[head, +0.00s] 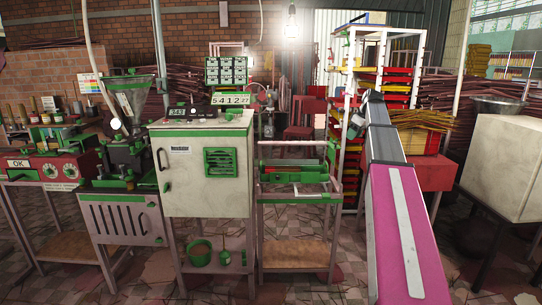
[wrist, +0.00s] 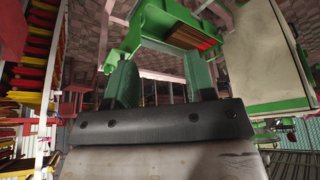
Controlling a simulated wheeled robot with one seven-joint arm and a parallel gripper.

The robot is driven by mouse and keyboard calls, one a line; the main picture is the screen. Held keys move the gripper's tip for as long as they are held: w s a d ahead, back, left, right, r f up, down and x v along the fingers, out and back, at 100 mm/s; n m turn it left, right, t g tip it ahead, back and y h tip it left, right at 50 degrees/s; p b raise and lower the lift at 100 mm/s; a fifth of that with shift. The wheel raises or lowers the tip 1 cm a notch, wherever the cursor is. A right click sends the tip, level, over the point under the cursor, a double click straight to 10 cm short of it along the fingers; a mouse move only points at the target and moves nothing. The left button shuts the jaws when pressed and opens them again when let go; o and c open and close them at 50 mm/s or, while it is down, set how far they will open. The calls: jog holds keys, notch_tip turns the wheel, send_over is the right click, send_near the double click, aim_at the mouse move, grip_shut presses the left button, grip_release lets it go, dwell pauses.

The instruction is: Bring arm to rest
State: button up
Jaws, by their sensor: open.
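My gripper (wrist: 161,70) shows in the wrist view as a dark plate with two green fingers set wide apart. It is open, and nothing is held between the fingers. A green tray (wrist: 155,22) with brown and red contents lies beyond the fingertips; I cannot tell the exact gap. In the head view, my pink and grey arm reaches away on the right, and its gripper end is not visible there. The green tray stand (head: 293,196) is left of the arm in the head view.
A white cabinet (head: 204,190) with a green vent stands left of the tray stand. A green extruder (head: 125,155) and a red OK machine (head: 42,170) are further left. A shelf rack (head: 345,130) with red and yellow trays is behind my arm. A white box (head: 495,165) is at right.

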jog(key=s+a+f+m+g+h, duration=0.1)
jog(key=s+a+f+m, duration=0.1)
jog(key=s+a+f, duration=0.65)
jog(key=s+a+f+m+g, duration=0.15)
jog(key=s+f, duration=0.35)
jog(key=f, duration=0.9)
jog(key=s+a+f+m+h, duration=0.1)
jog(key=s+a+f+m, duration=0.25)
jog(key=s+f, duration=0.55)
jog(key=s+a+f+m+h, duration=0.1)
jog(key=s+a+f, duration=0.3)
jog(key=s+f, duration=0.7)
jog(key=shift+s+a+m+g, duration=0.2)
jog(key=shift+a+m+g, duration=0.1)
jog(key=shift+m+g, duration=0.1)
